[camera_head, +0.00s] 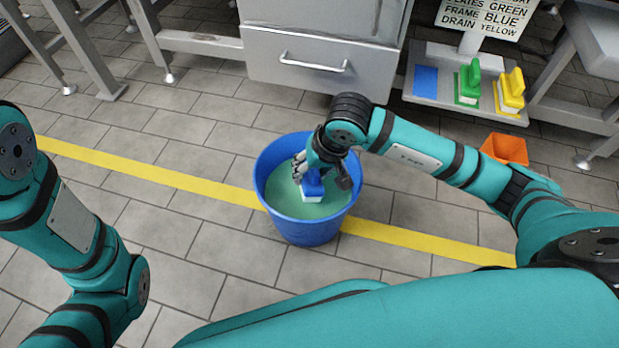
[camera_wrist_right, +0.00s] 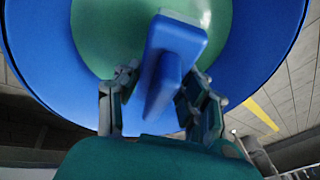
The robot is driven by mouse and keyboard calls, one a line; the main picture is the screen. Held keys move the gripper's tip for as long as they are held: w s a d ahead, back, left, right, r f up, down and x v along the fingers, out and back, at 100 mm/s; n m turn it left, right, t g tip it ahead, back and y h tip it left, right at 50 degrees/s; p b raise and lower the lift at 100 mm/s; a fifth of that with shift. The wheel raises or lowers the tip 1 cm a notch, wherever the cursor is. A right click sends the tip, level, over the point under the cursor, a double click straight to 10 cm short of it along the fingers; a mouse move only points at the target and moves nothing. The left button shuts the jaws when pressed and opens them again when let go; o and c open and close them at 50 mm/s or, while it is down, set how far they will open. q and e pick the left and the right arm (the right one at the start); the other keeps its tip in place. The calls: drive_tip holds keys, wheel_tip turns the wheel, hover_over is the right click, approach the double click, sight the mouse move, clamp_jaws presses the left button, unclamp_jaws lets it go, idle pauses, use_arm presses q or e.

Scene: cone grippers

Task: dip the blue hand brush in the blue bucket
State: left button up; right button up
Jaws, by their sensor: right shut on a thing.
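The blue bucket (camera_head: 306,231) stands on the tiled floor with green liquid (camera_head: 283,187) inside. My right gripper (camera_head: 308,170) is shut on the blue hand brush (camera_head: 313,187), inside the bucket's opening as seen from above. The brush's pale bristles point down at the liquid; I cannot tell whether they touch it. In the right wrist view the fingers (camera_wrist_right: 150,100) sit on both sides of the brush handle (camera_wrist_right: 162,88), with the bucket (camera_wrist_right: 45,65) around and beyond it. My left arm shows at the left, but its gripper is out of view.
A grey tray (camera_head: 440,97) at the back right holds a blue patch (camera_head: 426,79), a green brush (camera_head: 468,82) and a yellow brush (camera_head: 511,90) under a sign (camera_head: 486,17). An orange container (camera_head: 504,149) is at the right. A steel drawer unit (camera_head: 310,66) stands behind the bucket. Floor left of the bucket is clear.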

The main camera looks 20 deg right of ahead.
drive_tip(key=shift+r+p, duration=3.15)
drive_tip(key=shift+r, duration=1.95)
drive_tip(key=shift+r+p, duration=0.4)
drive_tip(key=shift+r, duration=0.2)
wheel_tip(320, 180, up, 3)
drive_tip(key=shift+f+p, duration=0.1)
drive_tip(key=shift+p, duration=0.65)
